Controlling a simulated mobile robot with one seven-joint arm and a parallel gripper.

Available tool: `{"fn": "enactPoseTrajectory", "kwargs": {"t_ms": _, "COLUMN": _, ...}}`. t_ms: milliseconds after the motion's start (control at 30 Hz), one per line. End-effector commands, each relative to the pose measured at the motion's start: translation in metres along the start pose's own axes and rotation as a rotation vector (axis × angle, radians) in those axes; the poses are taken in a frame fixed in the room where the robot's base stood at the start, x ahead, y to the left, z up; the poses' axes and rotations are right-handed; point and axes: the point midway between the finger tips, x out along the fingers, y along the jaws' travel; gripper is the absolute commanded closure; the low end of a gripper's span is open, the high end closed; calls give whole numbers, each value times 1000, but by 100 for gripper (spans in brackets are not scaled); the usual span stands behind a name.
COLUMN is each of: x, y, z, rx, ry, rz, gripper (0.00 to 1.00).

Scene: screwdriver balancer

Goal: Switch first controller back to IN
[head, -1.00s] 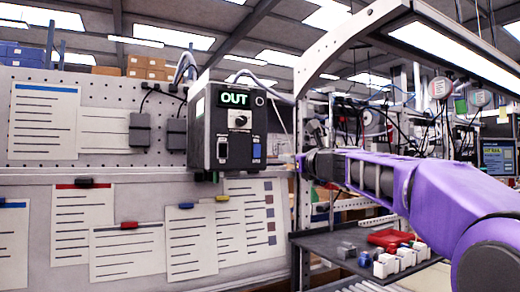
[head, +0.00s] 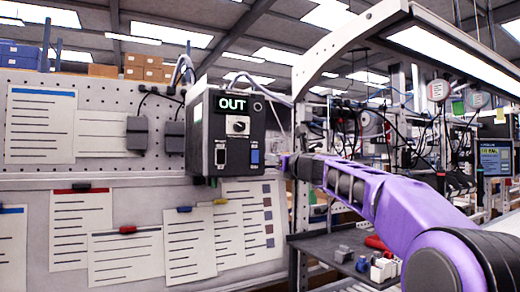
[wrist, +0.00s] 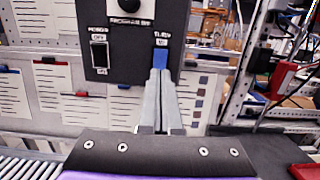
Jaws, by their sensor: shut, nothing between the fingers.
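The first controller is a dark box (head: 206,141) mounted on the pegboard, and its lit display (head: 232,104) reads OUT in green. Below the display are a round knob (head: 237,125), a black switch (head: 220,153) at lower left and a blue switch (head: 254,155) at lower right. In the wrist view the black switch (wrist: 99,55) and the blue switch (wrist: 161,59) also show. My gripper (wrist: 160,71) is shut and empty, its tips overlapping the bottom of the blue switch; I cannot tell whether they touch it. In the head view my gripper (head: 284,162) is just right of the box.
Paper sheets (head: 84,228) with coloured clips hang on the board. Cables (head: 184,70) run behind the box. A metal frame post (head: 301,200) and a dark shelf (head: 318,246) with small parts stand on the right, below my arm.

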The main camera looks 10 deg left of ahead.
Motion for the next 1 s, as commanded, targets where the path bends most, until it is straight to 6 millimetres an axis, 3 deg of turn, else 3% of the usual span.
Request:
{"fn": "enactPoseTrajectory", "kwargs": {"t_ms": 200, "x": 42, "y": 1, "z": 4, "rx": 0, "ry": 2, "rz": 1, "gripper": 100}}
{"fn": "enactPoseTrajectory", "kwargs": {"t_ms": 400, "x": 66, "y": 1, "z": 3, "rx": 0, "ry": 1, "rz": 0, "gripper": 100}}
{"fn": "enactPoseTrajectory", "kwargs": {"t_ms": 633, "x": 77, "y": 0, "z": 1, "rx": -2, "ry": 1, "rz": 0, "gripper": 100}}
{"fn": "enactPoseTrajectory", "kwargs": {"t_ms": 1000, "x": 77, "y": 1, "z": 0, "rx": -2, "ry": 0, "rz": 0, "gripper": 100}}
